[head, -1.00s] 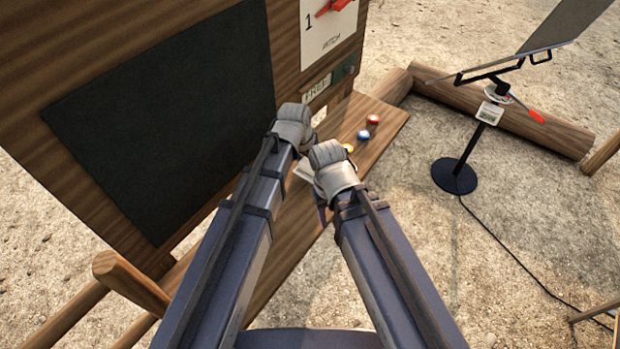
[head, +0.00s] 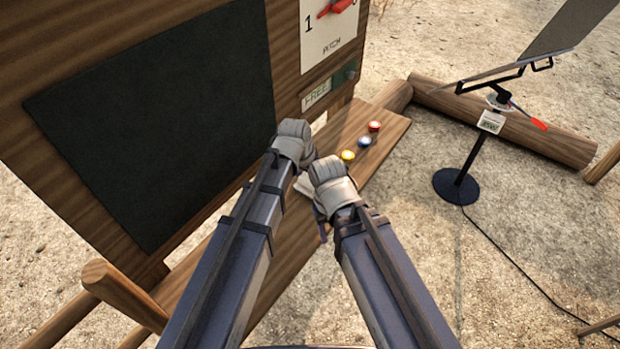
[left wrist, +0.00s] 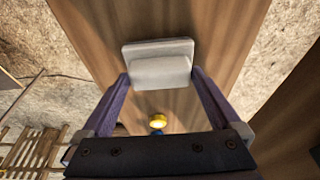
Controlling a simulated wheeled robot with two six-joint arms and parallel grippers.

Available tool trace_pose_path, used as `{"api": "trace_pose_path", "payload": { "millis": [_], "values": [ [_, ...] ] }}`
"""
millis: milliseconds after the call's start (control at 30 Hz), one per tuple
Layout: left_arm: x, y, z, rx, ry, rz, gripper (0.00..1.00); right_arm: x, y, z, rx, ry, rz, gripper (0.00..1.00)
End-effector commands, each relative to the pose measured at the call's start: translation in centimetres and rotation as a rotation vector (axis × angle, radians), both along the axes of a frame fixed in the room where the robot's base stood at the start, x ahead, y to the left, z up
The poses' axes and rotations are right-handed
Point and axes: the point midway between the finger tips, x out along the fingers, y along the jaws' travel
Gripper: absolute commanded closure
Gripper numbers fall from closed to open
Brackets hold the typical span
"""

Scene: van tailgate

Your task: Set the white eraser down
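The white eraser (left wrist: 160,70) is a pale block between the two fingers of my left gripper (left wrist: 160,74) in the left wrist view. The fingertips meet its two ends, so the gripper looks shut on it. A flat grey-white piece (left wrist: 158,45) shows along its far edge; I cannot tell whether it is part of the eraser. In the head view, my left gripper (head: 296,160) is over the wooden ledge (head: 372,168), and a pale corner shows beside it. I cannot tell whether the eraser touches the ledge. My right gripper (head: 322,205) is close beside it, its fingers mostly hidden.
Yellow (head: 348,156), blue (head: 364,141) and red (head: 374,127) buttons sit farther along the ledge. A dark panel (head: 150,125) and a "FREE" sign (head: 317,94) are on the wooden board behind. A black stand (head: 462,188) is at right, with a log (head: 500,115) behind it.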

Motion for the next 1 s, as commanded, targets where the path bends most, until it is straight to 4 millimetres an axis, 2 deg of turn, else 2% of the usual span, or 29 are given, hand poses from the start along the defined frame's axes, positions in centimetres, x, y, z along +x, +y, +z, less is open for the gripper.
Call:
{"api": "trace_pose_path", "payload": {
  "millis": [267,467,667,1000],
  "values": [
    [0.0,0.0,0.1,0.0,0.0,0.0,0.0,0.0,0.0,0.1,0.0,0.0,0.0,0.5],
    [-0.1,0.1,0.9,0.0,0.0,0.0,0.0,0.0,0.0,0.9,0.0,0.0,0.0,0.5],
    [-0.5,0.4,2.9,0.0,0.0,0.0,0.0,0.0,0.0,2.9,0.0,0.0,0.001,0.5],
    [-1.7,1.2,8.0,0.0,0.0,0.0,0.0,0.0,0.0,8.0,0.0,0.0,0.001,0.5]
  ]
}}
